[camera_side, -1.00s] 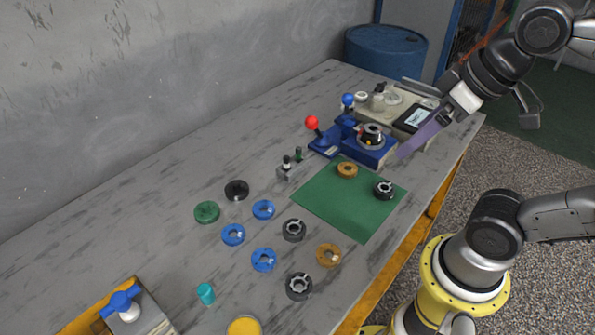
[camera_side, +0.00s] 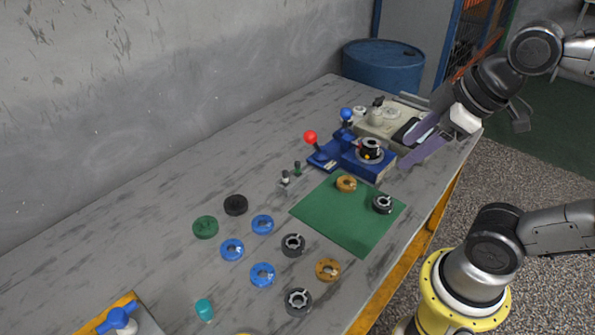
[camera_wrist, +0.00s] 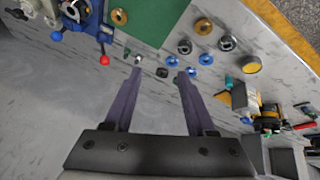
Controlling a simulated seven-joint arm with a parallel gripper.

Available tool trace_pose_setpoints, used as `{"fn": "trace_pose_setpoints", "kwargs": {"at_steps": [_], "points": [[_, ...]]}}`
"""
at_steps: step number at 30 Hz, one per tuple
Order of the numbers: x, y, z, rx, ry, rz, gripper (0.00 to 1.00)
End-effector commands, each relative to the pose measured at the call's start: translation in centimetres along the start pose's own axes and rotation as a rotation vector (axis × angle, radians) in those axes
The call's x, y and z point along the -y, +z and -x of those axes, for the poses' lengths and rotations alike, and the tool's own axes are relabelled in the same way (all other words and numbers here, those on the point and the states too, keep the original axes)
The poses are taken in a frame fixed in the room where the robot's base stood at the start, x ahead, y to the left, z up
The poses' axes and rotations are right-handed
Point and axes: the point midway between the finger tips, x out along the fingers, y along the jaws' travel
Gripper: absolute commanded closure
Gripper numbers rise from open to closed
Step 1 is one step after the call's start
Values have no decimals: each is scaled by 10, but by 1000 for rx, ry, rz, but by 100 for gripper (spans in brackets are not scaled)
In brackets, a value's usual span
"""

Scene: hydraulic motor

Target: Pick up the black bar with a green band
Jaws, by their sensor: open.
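A small dark upright bar with a hint of green (camera_side: 297,167) stands on the grey table, beside a small grey block with a dark-topped pin (camera_side: 285,181); it is too small to make out a band clearly. In the wrist view the dark greenish bar (camera_wrist: 127,52) shows just beyond the left fingertip, with the grey block (camera_wrist: 138,59) near it. My gripper (camera_side: 404,154) is open and empty, above the table's right side, well right of the bar. Its two long purple fingers also show apart in the wrist view (camera_wrist: 159,71).
A blue fixture with a red-knobbed lever (camera_side: 310,138) stands just behind the bar. A green mat (camera_side: 345,220) with a brown ring and a dark ring lies in front. Several blue, black, green and brown rings lie to the front left. The table's back left is clear.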

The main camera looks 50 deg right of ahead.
Motion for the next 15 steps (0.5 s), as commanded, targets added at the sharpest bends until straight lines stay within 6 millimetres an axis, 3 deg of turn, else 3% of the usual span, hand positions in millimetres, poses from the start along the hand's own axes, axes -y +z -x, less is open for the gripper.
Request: {"fn": "trace_pose_setpoints", "kwargs": {"at_steps": [4,8,11,15], "points": [[-22,-44,8,22,-7,276,44],[-47,-89,1,64,-34,523,44],[-68,-121,-15,100,-68,684,44],[-96,-157,-51,147,-129,867,44]]}}
